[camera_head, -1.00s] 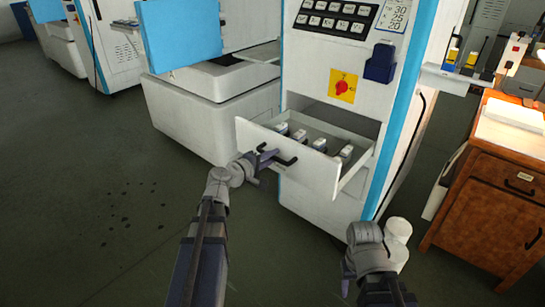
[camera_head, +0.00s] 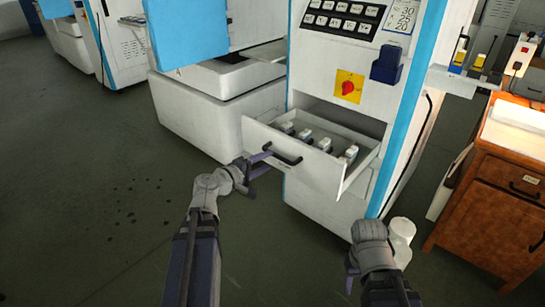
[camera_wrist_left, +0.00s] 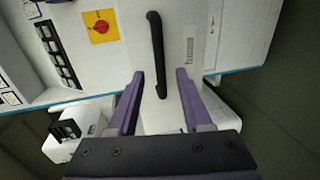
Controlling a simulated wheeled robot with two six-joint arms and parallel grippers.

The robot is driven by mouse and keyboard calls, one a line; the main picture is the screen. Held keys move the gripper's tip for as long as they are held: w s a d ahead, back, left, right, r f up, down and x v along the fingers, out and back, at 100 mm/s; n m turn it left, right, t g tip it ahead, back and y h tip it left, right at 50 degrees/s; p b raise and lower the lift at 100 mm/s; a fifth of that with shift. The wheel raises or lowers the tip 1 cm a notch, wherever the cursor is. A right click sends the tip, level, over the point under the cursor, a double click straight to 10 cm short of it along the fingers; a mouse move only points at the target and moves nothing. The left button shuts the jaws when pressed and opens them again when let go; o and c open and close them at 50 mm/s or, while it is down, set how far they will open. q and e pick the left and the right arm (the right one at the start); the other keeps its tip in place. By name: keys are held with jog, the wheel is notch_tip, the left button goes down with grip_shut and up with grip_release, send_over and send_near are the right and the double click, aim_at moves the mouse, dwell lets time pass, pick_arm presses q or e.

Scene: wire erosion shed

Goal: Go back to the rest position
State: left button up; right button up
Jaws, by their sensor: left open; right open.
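My left gripper (camera_head: 262,165) is open and empty, just in front of the pulled-out drawer (camera_head: 330,180) of the white machine. In the left wrist view its two purple fingers (camera_wrist_left: 156,100) stand apart, with the drawer's black handle (camera_wrist_left: 157,50) beyond and between them. The fingers look clear of the handle (camera_head: 283,155). My right gripper (camera_head: 350,278) is low at the bottom right, pointing down, open, with nothing seen in it.
The open drawer holds several small white-topped items (camera_head: 326,144). A red rotary switch (camera_head: 348,88) is above it. The floor at left is clear.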

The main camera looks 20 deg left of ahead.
pick_arm(q)
jog(key=shift+v, duration=0.75)
jog(key=s+d+f+m+g, duration=0.2)
jog(key=d+f+m+g, duration=0.15)
jog(key=d, duration=0.35)
jog(key=s+d+f+m+g+h, duration=0.1)
jog(key=s+d+f+m+g, duration=0.2)
jog(key=d+f, duration=0.25)
jog(key=s+d+f+m+g, duration=0.2)
jog(key=d+f+m+g, duration=0.15)
jog(key=d, duration=0.45)
jog(key=s+d+f+m+g+y, duration=0.2)
jog(key=s+f+m+y, duration=0.15)
jog(key=s, duration=0.25)
jog(key=s+d+f+m+g+y, duration=0.1)
jog(key=s+f+m+g+y, duration=0.15)
jog(key=s+m+y, duration=0.2)
notch_tip(320, 180, up, 29)
jog(key=s+p, duration=0.1)
jog(key=p, duration=2.6)
jog(key=shift+f+p, duration=0.2)
jog(key=shift+p, duration=0.1)
